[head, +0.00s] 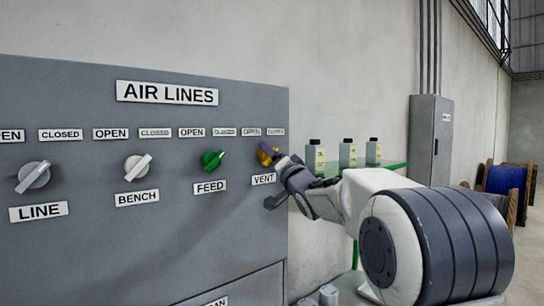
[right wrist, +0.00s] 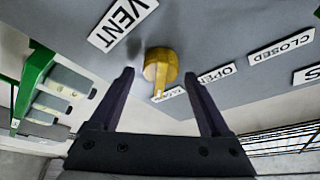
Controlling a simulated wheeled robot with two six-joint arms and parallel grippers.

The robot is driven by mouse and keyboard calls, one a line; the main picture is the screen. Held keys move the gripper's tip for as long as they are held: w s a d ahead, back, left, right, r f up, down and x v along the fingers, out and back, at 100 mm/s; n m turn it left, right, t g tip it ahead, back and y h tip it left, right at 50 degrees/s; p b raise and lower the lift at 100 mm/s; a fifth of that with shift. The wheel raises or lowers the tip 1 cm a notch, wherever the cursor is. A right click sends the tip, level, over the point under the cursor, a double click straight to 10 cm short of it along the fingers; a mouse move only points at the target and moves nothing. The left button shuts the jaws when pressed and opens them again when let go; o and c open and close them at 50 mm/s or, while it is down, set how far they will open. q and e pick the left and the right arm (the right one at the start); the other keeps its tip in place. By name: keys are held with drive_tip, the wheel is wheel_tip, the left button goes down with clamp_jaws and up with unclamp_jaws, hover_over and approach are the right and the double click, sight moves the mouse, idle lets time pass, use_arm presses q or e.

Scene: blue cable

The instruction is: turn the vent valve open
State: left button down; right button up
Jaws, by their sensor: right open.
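The vent valve is a yellow knob (right wrist: 160,66) on the grey AIR LINES panel, above the VENT label (head: 263,179). In the head view the right gripper (head: 277,182) is at the panel's right edge. My left gripper is out of view.
Left of the vent are the green FEED knob (head: 213,159), the white BENCH knob (head: 137,167) and the LINE knob (head: 33,177). Several bottles (head: 347,153) stand on a green-edged shelf at right. A grey cabinet (head: 431,140) and cable spools (head: 503,187) stand farther back.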

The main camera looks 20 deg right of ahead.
clamp_jaws()
drive_tip(key=n+g+y+b, duration=0.1)
drive_tip(key=n+y, duration=0.2)
drive_tip(key=n, duration=0.5)
drive_tip(key=n+g+y+b, duration=0.1)
drive_tip(key=n+y, duration=0.3)
drive_tip(key=n, duration=0.5)
drive_tip(key=n+g+y+b, duration=0.1)
drive_tip(key=n+y, duration=0.3)
drive_tip(key=n, duration=0.4)
drive_tip(key=shift+g, duration=0.5)
drive_tip(key=shift+n, duration=0.4)
unclamp_jaws()
